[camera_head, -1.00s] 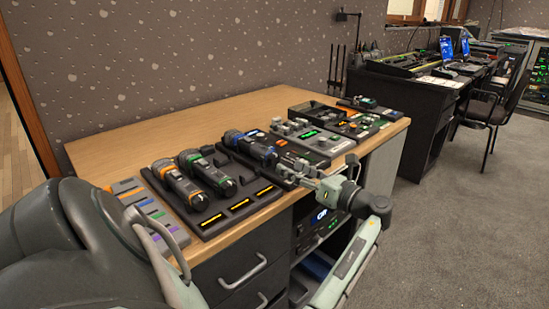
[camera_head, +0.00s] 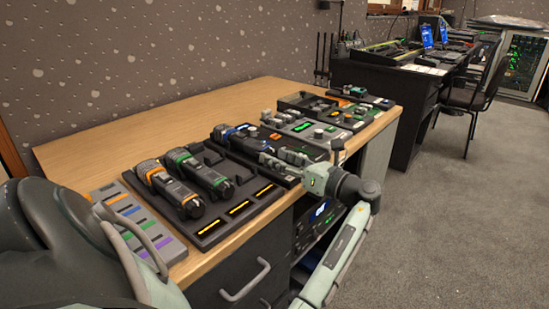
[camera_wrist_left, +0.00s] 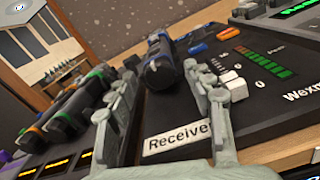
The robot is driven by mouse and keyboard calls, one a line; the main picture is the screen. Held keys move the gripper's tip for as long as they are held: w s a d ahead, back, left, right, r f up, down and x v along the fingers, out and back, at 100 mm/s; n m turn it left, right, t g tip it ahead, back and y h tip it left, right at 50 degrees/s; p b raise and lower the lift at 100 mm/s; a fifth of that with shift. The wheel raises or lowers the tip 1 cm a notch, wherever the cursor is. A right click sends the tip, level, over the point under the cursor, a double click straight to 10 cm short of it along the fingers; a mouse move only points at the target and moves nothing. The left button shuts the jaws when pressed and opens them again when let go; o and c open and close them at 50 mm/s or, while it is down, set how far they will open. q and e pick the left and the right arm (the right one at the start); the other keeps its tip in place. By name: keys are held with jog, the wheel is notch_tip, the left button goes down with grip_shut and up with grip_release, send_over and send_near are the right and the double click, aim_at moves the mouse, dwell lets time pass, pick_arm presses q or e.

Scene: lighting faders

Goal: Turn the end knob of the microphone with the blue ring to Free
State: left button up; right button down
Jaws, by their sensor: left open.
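The microphone with the blue ring (camera_head: 240,137) lies on the dark receiver unit, past the two other microphones. In the left wrist view this dark microphone (camera_wrist_left: 160,66) points its near end at me, just beyond and between my fingertips. My left gripper (camera_head: 277,158) is open over the front of the unit; its fingers (camera_wrist_left: 160,82) stand on either side of the microphone's end with a gap visible. The end knob's markings are too small to read. A white "Receive…" label (camera_wrist_left: 178,138) sits below. My right gripper is not in view.
Microphones with orange (camera_head: 168,182) and green (camera_head: 200,168) rings lie in a black tray (camera_head: 222,222) to the left. Switch panels (camera_head: 305,128) stand to the right on the wooden desk (camera_head: 110,135). The back of the desk is clear.

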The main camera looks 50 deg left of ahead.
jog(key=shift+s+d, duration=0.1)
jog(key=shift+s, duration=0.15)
pick_arm(q)
jog(key=shift+c, duration=0.4)
